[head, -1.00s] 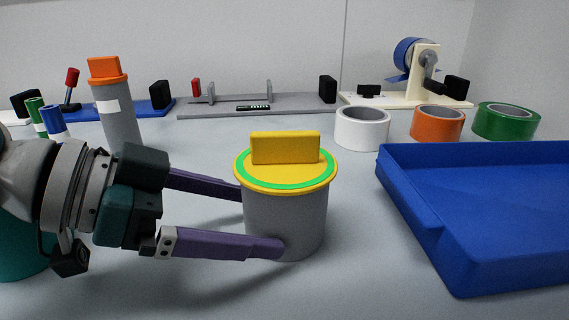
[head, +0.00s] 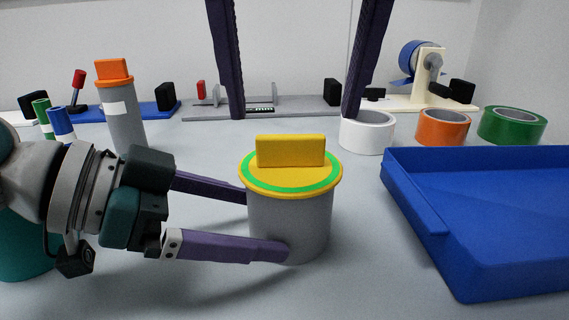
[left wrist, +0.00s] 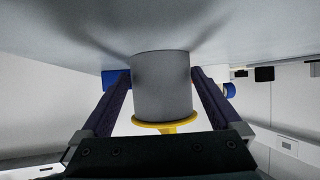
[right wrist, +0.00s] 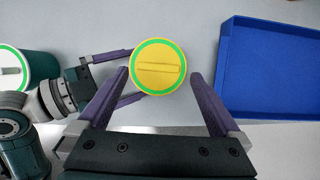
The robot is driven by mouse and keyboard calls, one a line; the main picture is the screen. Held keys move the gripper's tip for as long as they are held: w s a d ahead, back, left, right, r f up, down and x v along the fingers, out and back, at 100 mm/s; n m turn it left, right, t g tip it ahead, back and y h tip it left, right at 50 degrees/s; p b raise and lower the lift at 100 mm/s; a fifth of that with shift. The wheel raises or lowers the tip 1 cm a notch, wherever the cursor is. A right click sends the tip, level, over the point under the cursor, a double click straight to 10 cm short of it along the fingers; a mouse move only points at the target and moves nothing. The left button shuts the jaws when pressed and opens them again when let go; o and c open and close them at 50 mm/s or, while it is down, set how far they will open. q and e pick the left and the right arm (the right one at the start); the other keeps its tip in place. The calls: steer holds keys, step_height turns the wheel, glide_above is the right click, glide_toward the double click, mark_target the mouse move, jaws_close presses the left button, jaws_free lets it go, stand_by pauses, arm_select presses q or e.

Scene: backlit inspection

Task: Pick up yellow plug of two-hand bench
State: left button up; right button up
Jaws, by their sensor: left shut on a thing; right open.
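The yellow plug (head: 290,152), with a raised bar handle and a green ring, sits in the top of a grey cylinder (head: 288,225) on the bench. My left gripper (head: 268,222) is shut on the grey cylinder, a finger on each side; the left wrist view shows the cylinder (left wrist: 160,85) between the fingers. My right gripper (head: 295,112) is open and empty, pointing down above and behind the plug in the head view. In the right wrist view the plug (right wrist: 158,80) shows ahead, between and beyond the open fingertips (right wrist: 158,75).
A blue tray (head: 420,225) stands at the right. White (head: 367,135), orange (head: 442,130) and green (head: 512,128) tape rolls stand behind it. A grey bottle with an orange cap (head: 120,115) and markers (head: 60,122) stand at the left. Grey fixture (head: 200,112) at the back.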

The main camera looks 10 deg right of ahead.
mark_target(289, 137)
arm_select(q)
steer(key=shift+f, duration=0.1)
arm_select(e)
steer(key=x, duration=0.4)
steer(key=shift+s+a+f, duration=0.15)
steer(key=shift+f, duration=0.05)
steer(key=c, duration=1.2)
steer(key=shift+r, duration=0.1)
step_height(289, 137, up, 10)
